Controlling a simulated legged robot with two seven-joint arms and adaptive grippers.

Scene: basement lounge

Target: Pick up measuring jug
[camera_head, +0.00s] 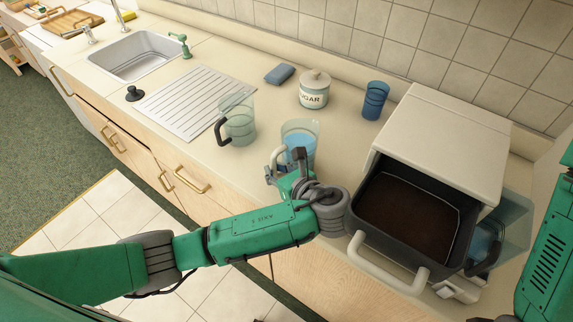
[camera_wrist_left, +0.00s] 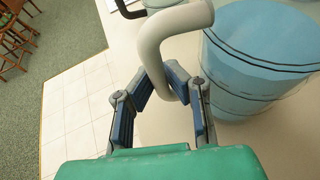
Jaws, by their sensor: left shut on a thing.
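A clear measuring jug (camera_head: 301,129) with blue liquid and a pale handle stands on the counter in the head view. In the left wrist view the jug (camera_wrist_left: 255,65) fills the upper right, and its pale handle (camera_wrist_left: 158,42) comes down between the finger pads. My left gripper (camera_head: 276,169) is shut on this handle, at the jug's near left side; it also shows in the left wrist view (camera_wrist_left: 166,84). My left forearm and wrist hide the lowest part of the jug in the head view. My right arm shows at the right edge, but its gripper is out of view.
Another clear jug (camera_head: 240,122) with a dark handle stands left, by the drainboard (camera_head: 187,103). An appliance with an open drawer (camera_head: 411,225) is close on the right, with a third jug (camera_head: 508,222) beside it. The sugar pot (camera_head: 314,92), blue cup (camera_head: 375,100) and sponge (camera_head: 280,74) are behind.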

